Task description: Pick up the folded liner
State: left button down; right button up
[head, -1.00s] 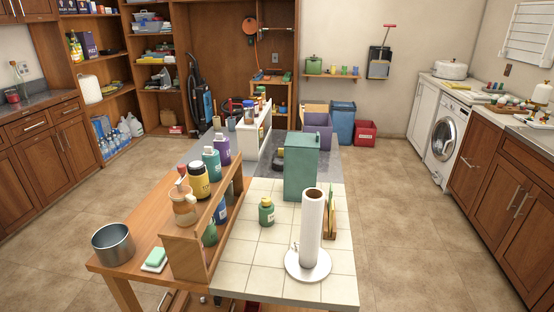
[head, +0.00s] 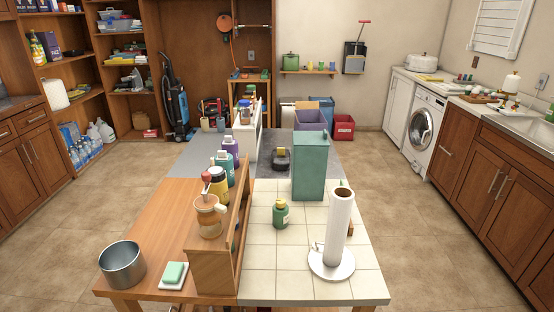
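I cannot make out a folded liner for certain in the head view. A purple open bin (head: 310,122) stands beyond the far end of the table, with a blue bin (head: 327,108) behind it and a red bin (head: 343,127) to its right. The insides of the bins are too small to read. Neither of my grippers shows in the head view.
The long table (head: 160,222) fills the middle, carrying a metal pot (head: 122,264), a sponge (head: 174,273), a wooden bottle rack (head: 215,262), a green canister (head: 310,165) and a paper towel roll (head: 339,228). Floor (head: 420,220) is clear on both sides.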

aim_at(282, 157)
jog(key=l+z, duration=0.25)
jog(key=z, duration=0.3)
jog(key=i+l+z, duration=0.35)
jog(key=l, duration=0.3)
jog(key=i+l+z, duration=0.35)
jog(key=l, duration=0.25)
jog(key=i+l+z, duration=0.35)
jog(key=l, duration=0.15)
jog(key=i+l+u, duration=0.15)
jog(key=i+u, duration=0.25)
jog(key=i+l+u, duration=0.4)
jog(key=i, duration=0.2)
jog(key=i+j+u, duration=0.15)
jog(key=i+u, duration=0.25)
jog(key=i, duration=0.2)
jog(key=i+u, duration=0.4)
jog(key=i, duration=0.2)
jog(key=i+u, duration=0.2)
jog(key=i, duration=0.25)
jog(key=i+l+u, duration=0.2)
jog(key=i, duration=0.25)
jog(key=i+l+u, duration=0.15)
jog(key=i, duration=0.25)
jog(key=i+l+u, duration=0.25)
jog(key=i+u, duration=0.25)
jog(key=i+l+u, duration=0.2)
jog(key=l+u, duration=0.15)
jog(key=u, duration=0.15)
